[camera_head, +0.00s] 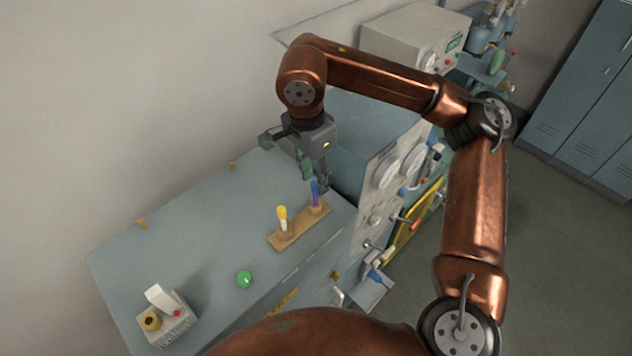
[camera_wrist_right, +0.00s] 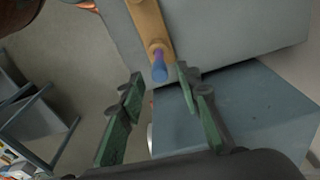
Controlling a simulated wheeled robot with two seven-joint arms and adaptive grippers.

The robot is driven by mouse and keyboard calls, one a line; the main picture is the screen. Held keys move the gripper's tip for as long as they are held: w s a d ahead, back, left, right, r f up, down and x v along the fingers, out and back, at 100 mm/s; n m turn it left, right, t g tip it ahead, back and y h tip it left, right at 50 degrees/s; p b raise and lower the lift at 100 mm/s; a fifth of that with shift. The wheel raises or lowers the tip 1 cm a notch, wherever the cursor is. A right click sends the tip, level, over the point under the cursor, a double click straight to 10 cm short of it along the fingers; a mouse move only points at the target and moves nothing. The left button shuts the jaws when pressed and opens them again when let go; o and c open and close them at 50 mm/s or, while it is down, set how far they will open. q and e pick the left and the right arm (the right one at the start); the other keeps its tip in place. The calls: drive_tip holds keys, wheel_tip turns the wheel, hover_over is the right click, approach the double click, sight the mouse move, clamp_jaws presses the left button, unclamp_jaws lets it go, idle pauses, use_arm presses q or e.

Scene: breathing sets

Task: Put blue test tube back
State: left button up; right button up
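The blue test tube (camera_head: 315,193), with a blue cap and purple body, stands in the right end of the wooden rack (camera_head: 285,240). My right gripper (camera_head: 316,182) is above that end, pointing down. In the right wrist view, the gripper (camera_wrist_right: 160,76) is open, with one green finger on each side of the blue cap (camera_wrist_right: 160,73). Gaps show between the cap and both fingers. The tube's lower end is in a round holder on the rack (camera_wrist_right: 150,18). My left gripper is not in view.
A yellow-capped tube (camera_head: 282,218) stands in the rack's other end. A green round object (camera_head: 244,279) and a small white device (camera_head: 165,311) are on the grey bench (camera_head: 205,235). A large blue-grey cabinet (camera_head: 375,130) rises just right of the gripper.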

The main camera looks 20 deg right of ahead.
wheel_tip(320, 180, up, 10)
drive_tip(key=a, duration=0.1)
drive_tip(key=shift+f, duration=0.15)
drive_tip(key=shift+s+d, duration=0.1)
drive_tip(key=shift+s, duration=0.05)
idle(0.4)
